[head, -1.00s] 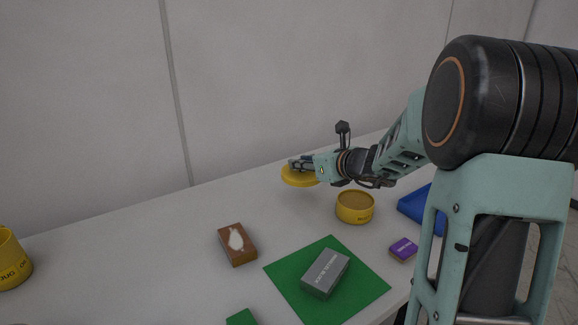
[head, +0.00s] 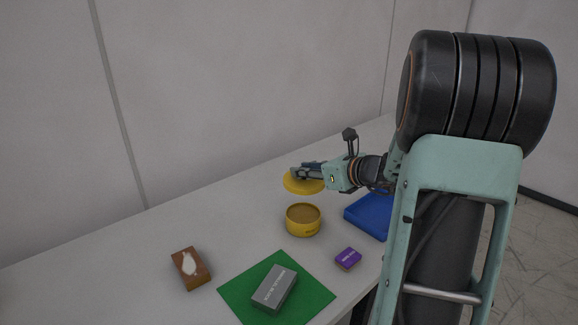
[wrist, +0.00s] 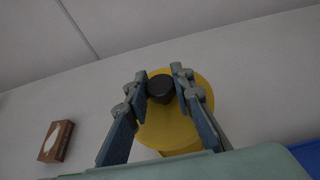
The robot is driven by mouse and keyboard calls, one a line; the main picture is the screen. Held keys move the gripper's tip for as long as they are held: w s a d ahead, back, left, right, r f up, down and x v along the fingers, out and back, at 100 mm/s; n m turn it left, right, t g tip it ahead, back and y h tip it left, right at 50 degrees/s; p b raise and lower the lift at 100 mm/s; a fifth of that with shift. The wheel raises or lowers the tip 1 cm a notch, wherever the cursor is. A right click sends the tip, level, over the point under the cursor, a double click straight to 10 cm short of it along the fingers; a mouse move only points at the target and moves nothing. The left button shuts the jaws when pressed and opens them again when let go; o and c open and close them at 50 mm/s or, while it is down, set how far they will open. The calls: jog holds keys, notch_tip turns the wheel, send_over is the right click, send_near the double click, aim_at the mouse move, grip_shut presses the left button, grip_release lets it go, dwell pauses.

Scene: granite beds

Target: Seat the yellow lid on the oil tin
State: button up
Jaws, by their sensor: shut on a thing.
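The yellow lid (head: 304,186) is a flat disc with a dark knob (wrist: 160,89). My gripper (head: 299,172) is shut on that knob, its two fingers on either side of it in the wrist view (wrist: 160,80). The lid looks about level and is held clear of the tin. The open-looking round yellow tin (head: 303,222) stands upright on the table, nearer the head camera than the lid. In the wrist view a yellow edge shows just below the lid (wrist: 190,120), mostly hidden by the lid and my wrist.
A blue tray-like object (head: 369,216) lies right of the tin. A purple box (head: 347,258) is in front. A grey box (head: 275,289) rests on a green mat (head: 318,297). A brown box (head: 190,268) is at left. The white table (head: 130,270) is clear at left.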

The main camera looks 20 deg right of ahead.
dwell(0.4)
notch_tip(320, 180, down, 9)
jog(key=b, duration=0.8)
jog(key=shift+f, duration=0.15)
jog(key=shift+f+b, duration=0.75)
jog(key=shift+b, duration=0.2)
dwell(0.5)
jog(key=o, duration=1.1)
jog(key=shift+o, duration=0.2)
jog(key=v, duration=1.2)
